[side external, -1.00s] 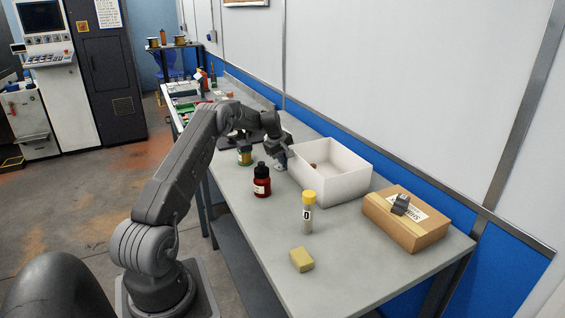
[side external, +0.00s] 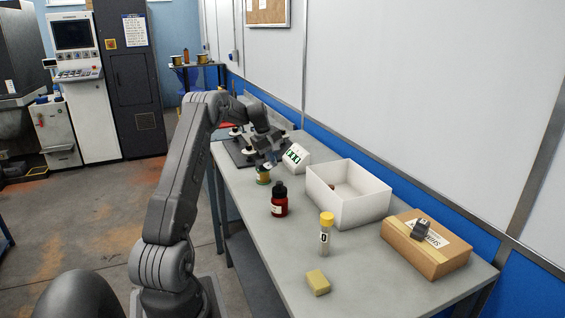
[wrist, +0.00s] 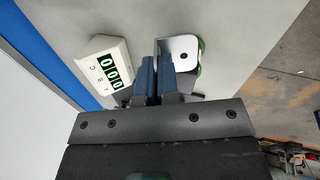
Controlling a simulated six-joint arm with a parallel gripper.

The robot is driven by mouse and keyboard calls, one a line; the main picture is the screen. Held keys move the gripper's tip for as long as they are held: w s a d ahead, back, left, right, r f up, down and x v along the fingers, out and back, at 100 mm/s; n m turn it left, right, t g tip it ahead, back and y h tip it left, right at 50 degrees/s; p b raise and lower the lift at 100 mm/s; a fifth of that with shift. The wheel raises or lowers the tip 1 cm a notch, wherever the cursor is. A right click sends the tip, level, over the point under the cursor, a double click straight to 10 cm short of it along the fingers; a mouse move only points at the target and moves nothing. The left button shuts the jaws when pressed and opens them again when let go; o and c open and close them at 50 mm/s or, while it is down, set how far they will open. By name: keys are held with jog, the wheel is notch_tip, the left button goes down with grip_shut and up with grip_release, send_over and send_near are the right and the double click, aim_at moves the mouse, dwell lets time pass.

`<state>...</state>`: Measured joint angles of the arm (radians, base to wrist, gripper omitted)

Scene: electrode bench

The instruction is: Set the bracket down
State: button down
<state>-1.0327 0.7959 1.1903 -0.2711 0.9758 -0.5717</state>
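The bracket (wrist: 181,46) is a pale metal piece with a flat face and one dark hole, seen in the wrist view. My gripper (wrist: 160,64) has its two blue-grey fingers close together, shut on the bracket's thin edge. In the side view my gripper (side external: 270,157) hangs above the far part of the bench, and the bracket is too small there to make out clearly.
A white three-digit display (wrist: 110,67) stands close beside my gripper. A dark plate (side external: 240,153) lies beyond it. Nearer are a red bottle (side external: 279,203), an open white bin (side external: 362,207), a yellow-capped tube (side external: 325,238), a yellow block (side external: 318,282) and a cardboard box (side external: 440,257).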

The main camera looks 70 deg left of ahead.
jog(key=shift+s+d+r, duration=0.1)
jog(key=shift+s+r, duration=0.25)
jog(key=shift+s, duration=0.25)
jog(key=s+d+m+g, duration=0.1)
jog(key=s+d+g, duration=0.1)
jog(key=s+d, duration=0.75)
jog(key=s+d+m+g, duration=0.1)
jog(key=s+d, duration=0.6)
jog(key=d, duration=0.6)
send_over(282, 239)
jog(key=shift+h, duration=0.3)
notch_tip(282, 239, down, 7)
jog(key=shift+s+r, duration=0.1)
jog(key=shift+f, duration=2.05)
jog(key=shift+f, duration=0.15)
jog(key=c, duration=1.4)
grip_release()
jog(key=shift+o, duration=0.2)
